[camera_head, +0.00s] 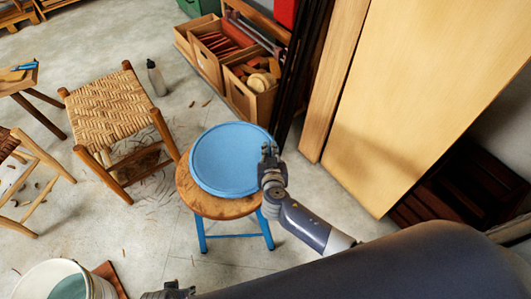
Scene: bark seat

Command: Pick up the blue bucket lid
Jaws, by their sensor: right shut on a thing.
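The blue bucket lid (231,158) is a round, shallow disc with a raised rim. It is over the round wooden top of a stool (216,207) with blue legs; I cannot tell whether it rests on the wood or is just above it. My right gripper (268,160) is shut on the lid's right rim, and its fingers hide a bit of that edge. My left gripper (169,291) shows only in part at the bottom edge, and its fingers cannot be made out.
A woven-seat stool (106,108) stands left of the lid. A white bucket (60,281) is at bottom left. Wooden crates (250,98) and a dark bottle (156,78) are behind. Tall boards (401,95) lean at right. Bare floor lies front-left of the lid's stool.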

